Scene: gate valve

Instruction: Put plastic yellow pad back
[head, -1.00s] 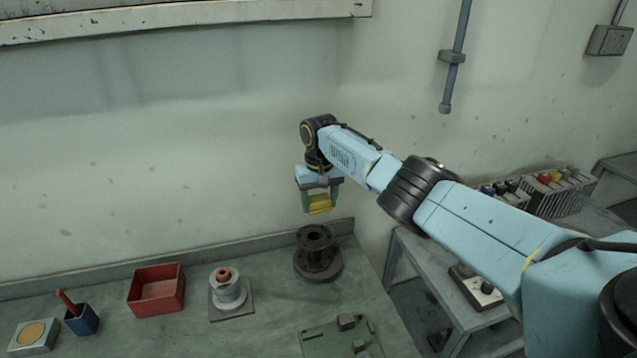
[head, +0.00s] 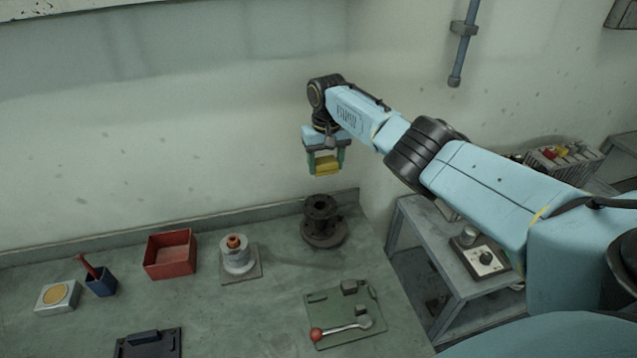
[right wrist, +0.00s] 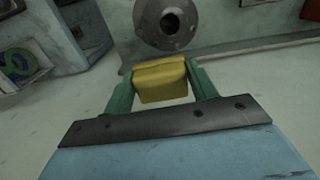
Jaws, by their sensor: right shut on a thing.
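The yellow pad (head: 327,165) is held between the green fingers of my right gripper (head: 326,163). It hangs in the air above and a little behind the dark flanged valve body (head: 323,222) on the bench. In the right wrist view the pad (right wrist: 160,80) shows as a yellow block clamped between both fingers, with the round flanged part (right wrist: 170,22) beyond it. My left gripper is not in view.
On the grey-green bench (head: 215,315) stand a red tray (head: 170,268), a grey spool on a square plate (head: 238,256), a blue cup with a red-handled tool (head: 101,283), a box with a yellow disc (head: 58,296) and a green plate with a red-knobbed lever (head: 345,312). A side table (head: 425,225) is at right.

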